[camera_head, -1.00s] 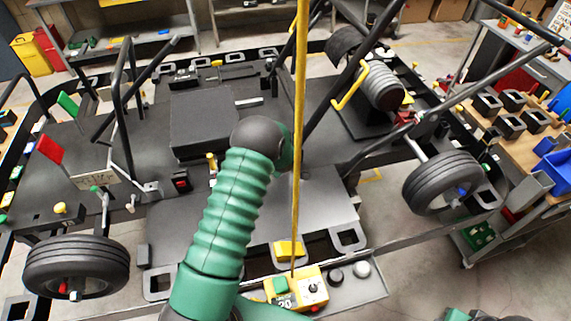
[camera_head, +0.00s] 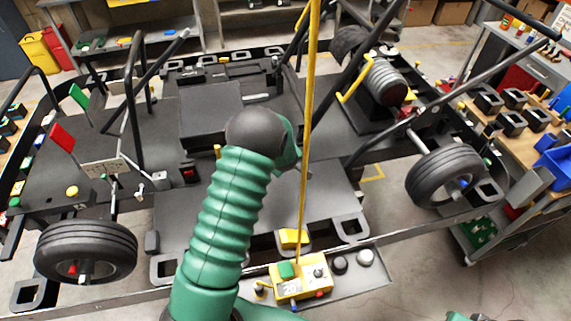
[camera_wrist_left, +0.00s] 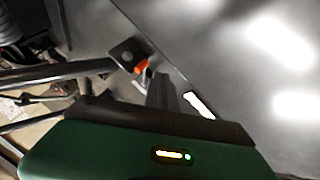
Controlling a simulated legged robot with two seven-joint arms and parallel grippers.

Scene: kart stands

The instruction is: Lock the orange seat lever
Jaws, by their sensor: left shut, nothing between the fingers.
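The orange seat lever (camera_wrist_left: 141,66) shows in the left wrist view as a small orange piece beside a dark square block (camera_wrist_left: 128,55). It lies at the edge of a large grey panel. My left gripper (camera_wrist_left: 163,88) reaches up from the bottom of that view, its dark fingers shut and empty. The fingertips appear just right of and below the lever; I cannot tell whether they touch it. In the head view my green left arm covers the left gripper, and I cannot make out the orange lever. My right gripper is not in view.
The kart stand has black frame bars and wheels (camera_head: 86,251) around a flat grey seat panel (camera_head: 211,108). A yellow pole (camera_head: 309,120) rises beside my left arm from the yellow control box (camera_head: 299,283). A cart with black parts (camera_head: 515,98) stands at right.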

